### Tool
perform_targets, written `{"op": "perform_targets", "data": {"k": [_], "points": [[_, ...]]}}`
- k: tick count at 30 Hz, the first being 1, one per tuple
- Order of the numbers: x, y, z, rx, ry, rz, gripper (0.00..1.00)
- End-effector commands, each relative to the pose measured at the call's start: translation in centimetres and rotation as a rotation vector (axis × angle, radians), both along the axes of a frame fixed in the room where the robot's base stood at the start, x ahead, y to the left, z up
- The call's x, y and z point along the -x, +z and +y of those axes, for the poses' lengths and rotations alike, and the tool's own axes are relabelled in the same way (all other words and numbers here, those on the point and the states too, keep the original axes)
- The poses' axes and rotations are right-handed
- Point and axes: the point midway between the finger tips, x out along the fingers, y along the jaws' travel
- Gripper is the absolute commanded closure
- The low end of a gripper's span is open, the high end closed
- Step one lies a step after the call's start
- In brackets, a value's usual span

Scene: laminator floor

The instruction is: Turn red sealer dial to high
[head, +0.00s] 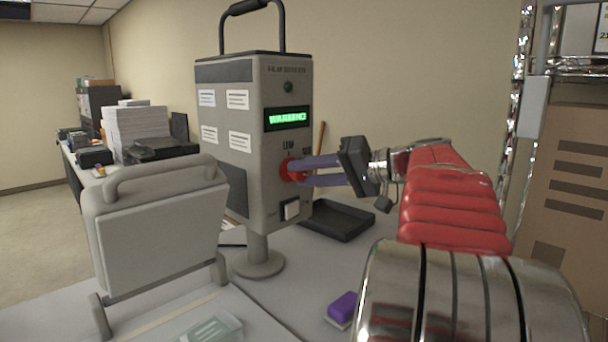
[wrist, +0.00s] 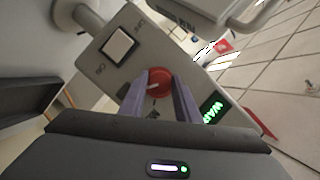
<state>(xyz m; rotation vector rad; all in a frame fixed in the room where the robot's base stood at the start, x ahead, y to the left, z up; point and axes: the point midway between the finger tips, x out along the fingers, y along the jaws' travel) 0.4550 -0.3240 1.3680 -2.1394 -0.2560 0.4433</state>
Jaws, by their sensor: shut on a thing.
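The red dial (head: 289,169) is on the front face of the grey sealer (head: 270,140), below the word LOW. The sealer's green display (head: 287,118) reads "WARMING". My gripper (head: 297,171) reaches in from the right with its two purple fingers around the dial. In the wrist view the fingers are shut on the sides of the red dial (wrist: 159,82), which has a pale pointer mark on its face. The exact setting it points at cannot be told; the label to the right of LOW is partly hidden by my gripper.
A white rocker switch (head: 291,209) is below the dial. A black tray (head: 338,220) lies behind the fingers. A purple block (head: 342,307) is on the table. A grey handled panel (head: 160,230) stands at left. A shelf with a cardboard box (head: 570,180) is at right.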

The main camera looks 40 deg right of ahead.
Motion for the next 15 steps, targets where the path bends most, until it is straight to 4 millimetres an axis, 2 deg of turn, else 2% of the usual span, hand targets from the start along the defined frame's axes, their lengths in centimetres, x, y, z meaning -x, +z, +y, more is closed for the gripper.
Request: {"op": "perform_targets", "data": {"k": [6, 15], "points": [[0.00, -0.10, -0.24, -0.076, -0.006, 0.002, 0.93], [-0.02, -0.12, -0.26, -0.097, -0.007, 0.003, 0.93]]}}
